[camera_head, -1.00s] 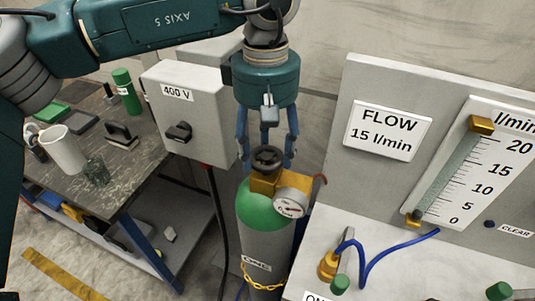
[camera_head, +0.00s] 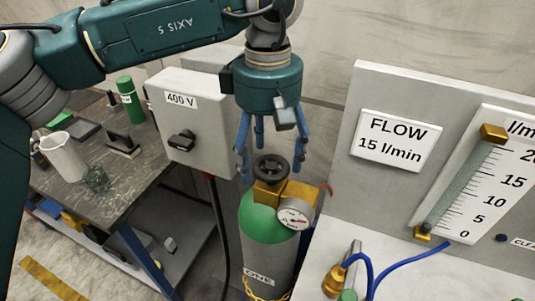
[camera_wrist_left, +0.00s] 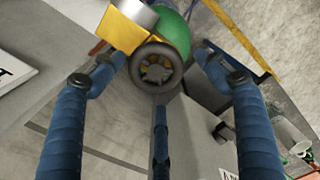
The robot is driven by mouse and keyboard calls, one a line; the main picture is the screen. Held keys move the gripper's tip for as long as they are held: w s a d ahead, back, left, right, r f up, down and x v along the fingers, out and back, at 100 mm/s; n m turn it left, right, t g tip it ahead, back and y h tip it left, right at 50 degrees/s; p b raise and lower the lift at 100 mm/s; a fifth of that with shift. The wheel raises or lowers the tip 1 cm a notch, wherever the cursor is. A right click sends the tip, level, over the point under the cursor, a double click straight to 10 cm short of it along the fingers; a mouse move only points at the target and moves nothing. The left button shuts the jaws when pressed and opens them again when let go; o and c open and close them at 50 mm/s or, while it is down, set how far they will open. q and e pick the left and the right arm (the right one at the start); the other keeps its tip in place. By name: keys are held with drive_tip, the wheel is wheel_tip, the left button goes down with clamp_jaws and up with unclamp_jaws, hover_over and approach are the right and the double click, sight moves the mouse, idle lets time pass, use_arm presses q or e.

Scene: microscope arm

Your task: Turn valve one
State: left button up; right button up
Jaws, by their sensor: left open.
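Valve one is a dark round handwheel (camera_head: 271,168) on top of the green-shouldered grey cylinder (camera_head: 262,225), which carries a label reading ONE. A brass fitting (camera_head: 287,192) with a round gauge (camera_head: 294,214) sits just under the wheel. My left gripper (camera_head: 272,150) points down over the wheel, its blue fingers open and spread around it from above. In the left wrist view, the wheel (camera_wrist_left: 156,68) lies between the outer fingertips, towards the top. I cannot tell whether any finger touches it. My right gripper is not in view.
A grey 400 V box (camera_head: 194,125) stands close left of the cylinder. A panel with a FLOW 15 l/min sign (camera_head: 395,140) and flow scale (camera_head: 480,185) is on the right. A workbench (camera_head: 120,190) with a mug (camera_head: 65,155) and a green bottle (camera_head: 128,102) is at left.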

sight(267, 162)
use_arm(q)
drive_tip(key=shift+d+r, duration=0.1)
drive_tip(key=shift+r, duration=0.3)
wheel_tip(267, 162, up, 11)
drive_tip(key=shift+w+a+r, duration=0.1)
drive_tip(key=shift+a, duration=0.1)
